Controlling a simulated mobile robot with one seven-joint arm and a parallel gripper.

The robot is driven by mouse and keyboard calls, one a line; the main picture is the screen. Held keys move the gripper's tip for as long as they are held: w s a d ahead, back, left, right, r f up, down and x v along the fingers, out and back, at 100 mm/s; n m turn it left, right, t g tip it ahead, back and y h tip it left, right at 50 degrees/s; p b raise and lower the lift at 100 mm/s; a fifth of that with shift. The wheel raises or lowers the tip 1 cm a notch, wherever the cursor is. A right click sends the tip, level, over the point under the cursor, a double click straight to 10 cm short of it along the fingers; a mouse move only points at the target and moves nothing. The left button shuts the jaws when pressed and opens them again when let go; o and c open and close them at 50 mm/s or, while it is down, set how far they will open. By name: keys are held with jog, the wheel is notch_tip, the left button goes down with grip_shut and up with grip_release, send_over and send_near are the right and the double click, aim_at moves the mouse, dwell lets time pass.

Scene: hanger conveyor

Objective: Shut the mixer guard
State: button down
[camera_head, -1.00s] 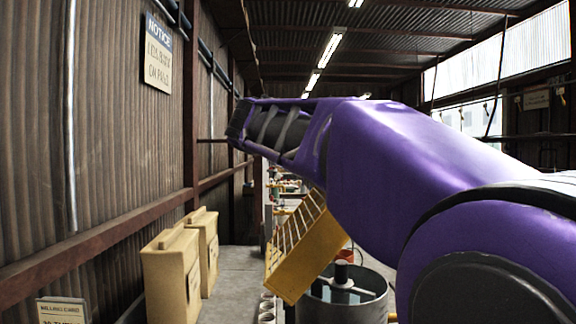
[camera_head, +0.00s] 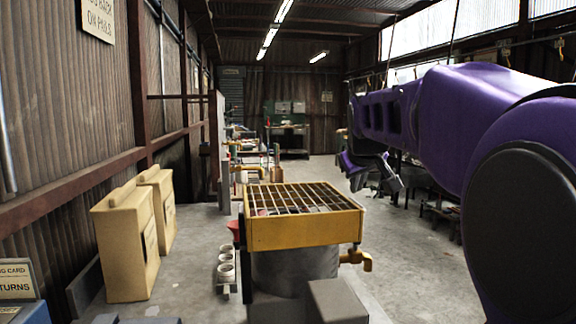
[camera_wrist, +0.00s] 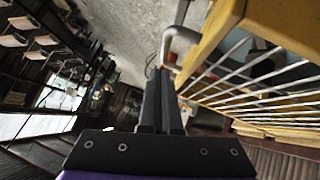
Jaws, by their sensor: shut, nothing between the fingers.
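The mixer guard (camera_head: 305,230) is a yellow box frame with metal bars across its top. In the head view it lies about level over the grey mixer drum (camera_head: 295,268) and covers its mouth. Any small gap at the rim cannot be judged. In the wrist view the guard's yellow edge and bars (camera_wrist: 240,75) fill the right side. My gripper (camera_wrist: 158,75) is shut and empty, beside the guard. A grey bent bar (camera_wrist: 176,42) shows close to the fingertips; whether they touch is unclear. In the head view my gripper (camera_head: 396,184) is small, right of and beyond the guard.
A yellow tap (camera_head: 356,257) sticks out at the drum's right. Several white cups (camera_head: 226,264) stand left of the drum. Two beige cabinets (camera_head: 126,245) stand by the left wall. Open concrete floor lies behind and right of the mixer.

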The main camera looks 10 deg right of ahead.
jog(key=shift+d+f+b, duration=0.15)
jog(key=shift+d+f, duration=0.05)
jog(key=shift+f, duration=0.55)
jog(key=shift+d+f+b, duration=0.15)
jog(key=shift+f, duration=0.6)
